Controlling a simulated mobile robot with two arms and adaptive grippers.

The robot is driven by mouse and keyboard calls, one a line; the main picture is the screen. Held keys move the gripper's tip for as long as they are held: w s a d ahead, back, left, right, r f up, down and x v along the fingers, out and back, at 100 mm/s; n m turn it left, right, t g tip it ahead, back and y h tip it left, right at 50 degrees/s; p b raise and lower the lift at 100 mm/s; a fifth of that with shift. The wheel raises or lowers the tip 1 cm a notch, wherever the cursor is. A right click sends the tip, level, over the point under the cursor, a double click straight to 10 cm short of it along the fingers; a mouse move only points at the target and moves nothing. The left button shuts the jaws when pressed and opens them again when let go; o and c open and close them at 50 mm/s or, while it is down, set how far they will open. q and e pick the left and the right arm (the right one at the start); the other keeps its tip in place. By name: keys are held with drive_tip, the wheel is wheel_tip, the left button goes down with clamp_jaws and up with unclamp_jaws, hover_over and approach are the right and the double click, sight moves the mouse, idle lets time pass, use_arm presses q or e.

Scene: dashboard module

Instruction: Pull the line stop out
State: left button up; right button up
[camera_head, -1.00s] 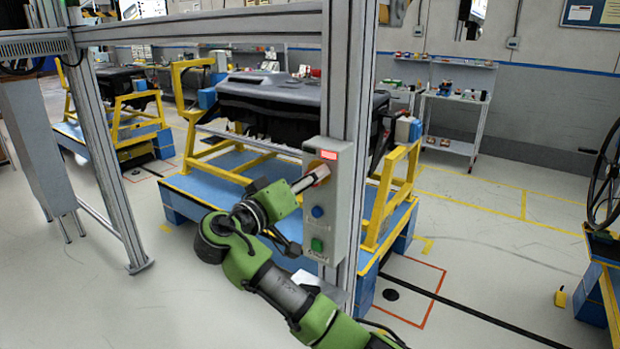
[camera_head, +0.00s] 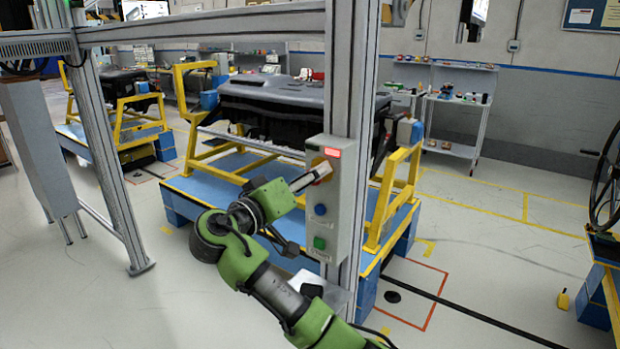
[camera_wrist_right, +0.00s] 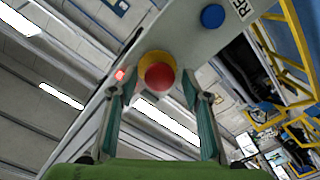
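The line stop is a round red button (camera_wrist_right: 159,76) on a yellow base (camera_wrist_right: 155,60) in the right wrist view. It sits on the face of a grey control box (camera_head: 345,215) fixed to an upright metal post. In the head view my right gripper (camera_head: 318,175) reaches the upper part of this box and mostly hides the button. In the right wrist view the gripper (camera_wrist_right: 160,95) is open, with one finger to each side of the red button. I see gaps between the fingers and the button; contact is not clear. My left gripper is not in view.
The box also carries a blue button (camera_head: 320,209), a green button (camera_head: 319,243) and a lit red panel (camera_head: 332,153). The metal post (camera_head: 350,75) stands close behind the box. A yellow and blue stand (camera_head: 395,190) with a dark dashboard module (camera_head: 270,92) is behind it.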

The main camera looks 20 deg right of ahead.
drive_tip(key=v, duration=1.2)
